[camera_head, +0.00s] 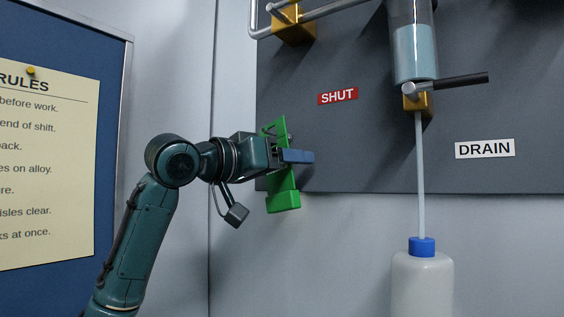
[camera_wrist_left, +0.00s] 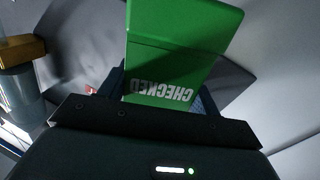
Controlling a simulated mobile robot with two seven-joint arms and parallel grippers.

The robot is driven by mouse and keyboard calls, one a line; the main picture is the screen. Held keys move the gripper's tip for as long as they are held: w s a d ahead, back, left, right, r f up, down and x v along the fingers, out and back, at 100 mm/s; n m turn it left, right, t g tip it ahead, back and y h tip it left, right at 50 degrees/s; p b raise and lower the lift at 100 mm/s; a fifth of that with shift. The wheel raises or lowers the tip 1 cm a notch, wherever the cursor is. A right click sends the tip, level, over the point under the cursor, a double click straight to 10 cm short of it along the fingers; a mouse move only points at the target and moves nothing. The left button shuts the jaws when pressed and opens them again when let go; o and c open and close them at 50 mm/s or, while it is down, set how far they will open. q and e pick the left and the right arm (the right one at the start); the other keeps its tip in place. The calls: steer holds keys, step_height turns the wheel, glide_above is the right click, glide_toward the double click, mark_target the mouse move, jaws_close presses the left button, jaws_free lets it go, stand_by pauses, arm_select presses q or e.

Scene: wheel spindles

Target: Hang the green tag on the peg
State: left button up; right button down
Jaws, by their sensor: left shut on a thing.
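The green tag (camera_head: 283,201) is in my left gripper (camera_head: 296,156), in front of the lower left part of the dark panel. The gripper is shut on the tag's middle; the tag is tilted slightly, with an opening near its upper end and a thicker block at its lower end. In the left wrist view the tag (camera_wrist_left: 180,55) fills the upper middle and reads "CHECKED" upside down. I cannot clearly make out the peg; a small grey bit shows beside the tag's upper part. My right gripper is not in view.
The dark panel (camera_head: 350,150) bears a red SHUT label (camera_head: 337,96), a DRAIN label (camera_head: 485,148) and a valve with a black handle (camera_head: 460,80). A tube runs down to a white bottle (camera_head: 422,285). A notice board (camera_head: 110,120) hangs at left.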

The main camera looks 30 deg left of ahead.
arm_select(q)
steer(key=shift+w+d+f, duration=0.1)
steer(key=shift+w+f, duration=0.2)
steer(key=shift+f, duration=0.2)
steer(key=o, duration=1.1)
steer(key=shift+s+d+r, duration=0.1)
steer(key=shift+d, duration=0.05)
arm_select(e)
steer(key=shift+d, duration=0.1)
arm_select(q)
steer(key=shift+s+a+b, duration=0.35)
steer(key=shift+s, duration=0.1)
steer(key=b+v, duration=0.1)
steer(key=v, duration=0.3)
steer(key=b+v, duration=0.1)
steer(key=v, duration=0.3)
steer(key=r+b+v, duration=0.1)
steer(key=v, duration=0.3)
steer(key=shift+s+d, duration=0.2)
steer(key=shift+s, duration=0.25)
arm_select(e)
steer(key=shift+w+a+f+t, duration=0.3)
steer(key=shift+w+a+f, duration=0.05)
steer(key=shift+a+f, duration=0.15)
